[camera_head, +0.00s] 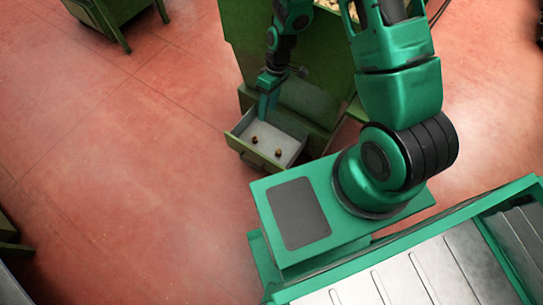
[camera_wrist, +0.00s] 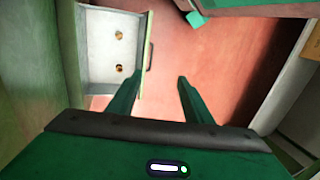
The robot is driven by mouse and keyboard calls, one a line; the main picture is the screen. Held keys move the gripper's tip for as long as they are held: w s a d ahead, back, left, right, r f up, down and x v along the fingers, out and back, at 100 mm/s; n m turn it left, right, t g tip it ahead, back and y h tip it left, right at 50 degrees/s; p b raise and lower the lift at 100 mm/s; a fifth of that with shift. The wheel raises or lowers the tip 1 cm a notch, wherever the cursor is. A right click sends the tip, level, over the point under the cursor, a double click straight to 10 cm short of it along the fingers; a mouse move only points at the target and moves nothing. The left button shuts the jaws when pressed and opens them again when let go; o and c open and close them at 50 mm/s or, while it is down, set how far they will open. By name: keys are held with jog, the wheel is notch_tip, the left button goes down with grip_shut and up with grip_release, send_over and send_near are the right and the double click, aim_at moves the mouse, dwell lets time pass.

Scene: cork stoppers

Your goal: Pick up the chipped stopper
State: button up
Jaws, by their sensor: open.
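Two small brown stoppers lie apart in an open drawer (camera_head: 283,136) with a pale inside. In the head view one is at the left (camera_head: 254,139) and the other nearer the right (camera_head: 278,153). The wrist view shows an upper stopper (camera_wrist: 118,35) and a lower stopper (camera_wrist: 119,69). They are too small to tell which is chipped. My gripper (camera_head: 266,112) is above the drawer's back left part. In the wrist view my gripper (camera_wrist: 160,76) is open and empty, with its fingers spread, the drawer to the left and floor between them.
The drawer belongs to a green cabinet (camera_head: 238,40), which rises close behind my gripper. The drawer's front (camera_head: 255,157) and side walls stand around the stoppers. Reddish floor (camera_head: 110,170) lies clear to the left. Another green piece of furniture (camera_head: 112,18) stands at the upper left.

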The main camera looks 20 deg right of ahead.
notch_tip(320, 180, down, 13)
jog(key=w+n+h, duration=0.1)
jog(key=w+n, duration=0.1)
jog(key=n, duration=0.3)
jog(key=n+t+h, duration=0.2)
jog(key=n, duration=0.6)
send_over(279, 151)
notch_tip(279, 151, down, 17)
jog(key=f, duration=0.4)
jog(key=shift+a, duration=0.2)
jog(key=shift+d+f, duration=0.1)
jog(key=shift+f, duration=3.1)
jog(key=c, duration=1.1)
